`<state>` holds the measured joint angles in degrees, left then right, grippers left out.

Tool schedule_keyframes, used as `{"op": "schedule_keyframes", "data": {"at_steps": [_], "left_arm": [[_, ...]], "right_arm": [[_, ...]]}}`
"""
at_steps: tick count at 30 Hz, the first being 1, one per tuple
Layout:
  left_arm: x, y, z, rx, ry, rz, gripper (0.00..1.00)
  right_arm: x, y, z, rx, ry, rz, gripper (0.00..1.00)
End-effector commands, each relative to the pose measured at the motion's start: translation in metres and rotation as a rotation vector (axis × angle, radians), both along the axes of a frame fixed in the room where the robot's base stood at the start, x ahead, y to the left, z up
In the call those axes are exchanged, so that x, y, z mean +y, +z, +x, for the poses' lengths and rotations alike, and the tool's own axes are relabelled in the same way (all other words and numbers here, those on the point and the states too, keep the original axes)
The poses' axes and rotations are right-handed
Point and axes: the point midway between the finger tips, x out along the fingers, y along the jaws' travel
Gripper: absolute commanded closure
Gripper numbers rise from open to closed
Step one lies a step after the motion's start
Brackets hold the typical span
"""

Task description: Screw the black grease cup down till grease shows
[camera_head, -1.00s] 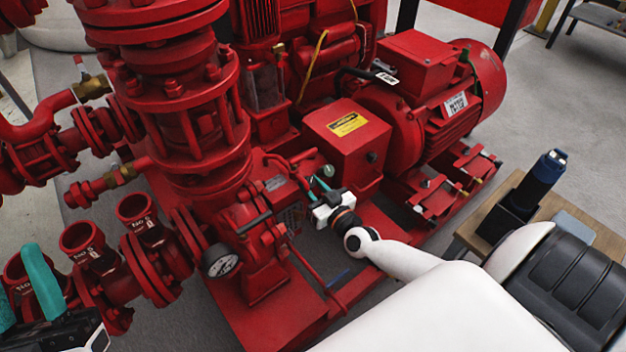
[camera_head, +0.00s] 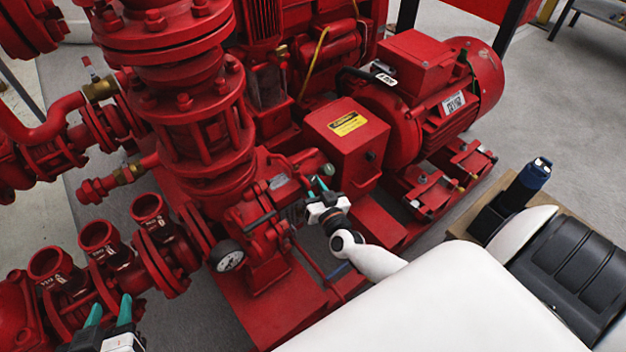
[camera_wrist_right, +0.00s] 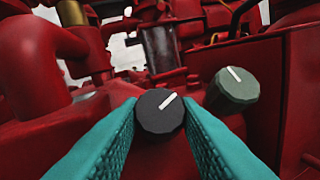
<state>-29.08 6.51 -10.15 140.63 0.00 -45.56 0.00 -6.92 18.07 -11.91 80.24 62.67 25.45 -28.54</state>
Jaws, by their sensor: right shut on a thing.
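The black grease cup (camera_wrist_right: 160,114) is a round dark cap with a white line pointing to the upper right. It sits between the teal fingers of my right gripper (camera_wrist_right: 161,128), which is shut on it. In the head view my right gripper (camera_head: 318,190) is at the red pump (camera_head: 270,225), and the black cup is hidden there. I see no grease. A green cup (camera_wrist_right: 236,88) with a white line stands just right of the black one; it also shows in the head view (camera_head: 328,170). My left gripper (camera_head: 109,312) is open and empty at the lower left.
A pressure gauge (camera_head: 227,256) and red pipe flanges (camera_head: 100,237) lie left of my right gripper. A red box with a yellow label (camera_head: 348,123) and a motor (camera_head: 440,85) stand behind it. A dark blue tool (camera_head: 525,185) stands on a wooden table at right.

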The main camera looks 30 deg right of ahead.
Motion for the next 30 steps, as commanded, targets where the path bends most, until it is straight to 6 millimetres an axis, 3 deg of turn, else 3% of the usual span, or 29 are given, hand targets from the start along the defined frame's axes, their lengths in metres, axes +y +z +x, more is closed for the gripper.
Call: {"op": "schedule_keyframes", "data": {"at_steps": [15, 16, 19, 30], "left_arm": [[0.0017, -0.005, -0.0034, 0.035, 0.002, 0.008, 0.61], [0.0017, -0.005, -0.0034, 0.035, 0.002, 0.008, 0.61], [0.0016, -0.005, -0.0035, 0.035, 0.002, 0.008, 0.61], [0.0014, -0.005, -0.0035, 0.035, 0.003, 0.007, 0.61]], "right_arm": [[0.0008, -0.0014, -0.0007, 0.003, -0.005, 0.007, 0.93], [0.0008, -0.0014, -0.0007, 0.003, -0.005, 0.007, 0.67], [0.0006, -0.0012, -0.0006, 0.002, -0.005, 0.006, 0.51], [0.0032, 0.0004, 0.0004, 0.0, 0.0, 0.008, 0.48]]}}
